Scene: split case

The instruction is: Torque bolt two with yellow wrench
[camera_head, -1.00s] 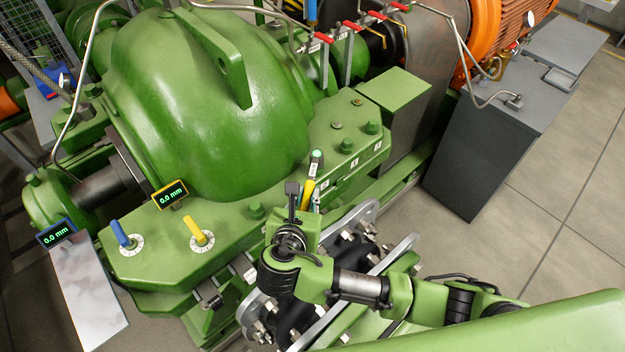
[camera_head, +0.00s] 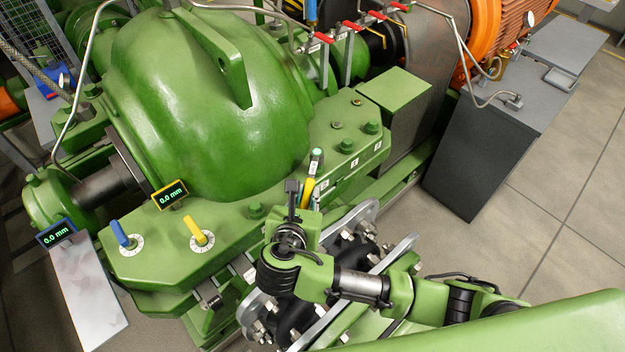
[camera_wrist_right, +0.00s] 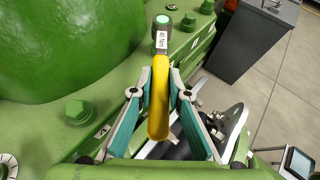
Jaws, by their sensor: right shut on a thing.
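The yellow wrench (camera_head: 308,190) stands upright over the front flange of the green casing, its dark head up and a green light on top. Whether the wrench touches a bolt cannot be told. My left gripper is out of view.
A blue-handled dial (camera_head: 121,234) and a yellow-handled dial (camera_head: 198,231) sit on the flange at the left. Two displays, a yellow-framed one (camera_head: 170,194) and a blue-framed one (camera_head: 56,233), read 0.0 mm. A bolted coupling (camera_head: 352,243) is below my right arm. Open floor is at the right.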

